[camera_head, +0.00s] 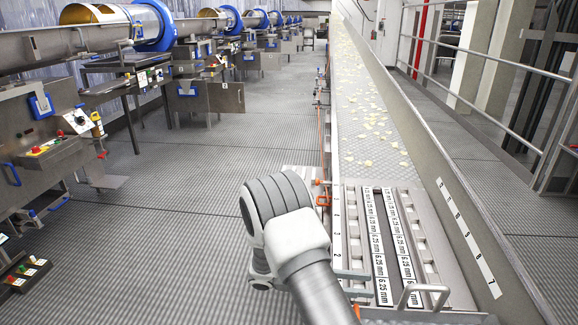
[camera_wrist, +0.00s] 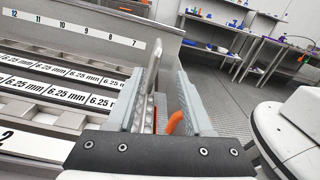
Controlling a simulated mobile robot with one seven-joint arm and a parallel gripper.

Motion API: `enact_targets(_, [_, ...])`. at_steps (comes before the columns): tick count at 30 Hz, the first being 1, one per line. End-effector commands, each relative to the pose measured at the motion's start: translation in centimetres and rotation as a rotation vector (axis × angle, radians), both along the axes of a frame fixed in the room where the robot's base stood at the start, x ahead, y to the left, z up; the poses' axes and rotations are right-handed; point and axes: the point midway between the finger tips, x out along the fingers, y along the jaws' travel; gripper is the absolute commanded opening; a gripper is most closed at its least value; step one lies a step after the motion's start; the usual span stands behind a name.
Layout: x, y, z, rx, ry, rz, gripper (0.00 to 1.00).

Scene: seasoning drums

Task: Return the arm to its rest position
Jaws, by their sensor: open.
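My gripper (camera_wrist: 163,90) shows in the wrist view with its two grey fingers apart. Nothing is clearly held between them. An orange curved piece (camera_wrist: 174,123) shows in the gap, behind or between the fingers; I cannot tell whether it touches them. A grey metal bar stands up beyond the fingers.
A long conveyor (camera_head: 372,140) with pale pieces runs away at the right. Its near end has labelled plates (camera_head: 390,235) and a metal handle (camera_head: 425,290). Steel drums with blue rings (camera_head: 150,25) line the left. The floor aisle (camera_head: 200,170) between is clear. Benches (camera_wrist: 262,48) stand far off.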

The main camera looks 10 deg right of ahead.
Motion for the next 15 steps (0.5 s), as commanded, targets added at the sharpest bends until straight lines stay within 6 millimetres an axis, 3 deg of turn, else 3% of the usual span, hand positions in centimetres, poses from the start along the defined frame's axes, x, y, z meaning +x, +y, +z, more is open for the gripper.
enact_targets(5, [-1.1,-0.4,2.8,0.105,-0.122,-0.079,0.52])
enact_targets(15, [-5.4,-0.2,8.6,0.39,-0.472,-0.291,0.52])
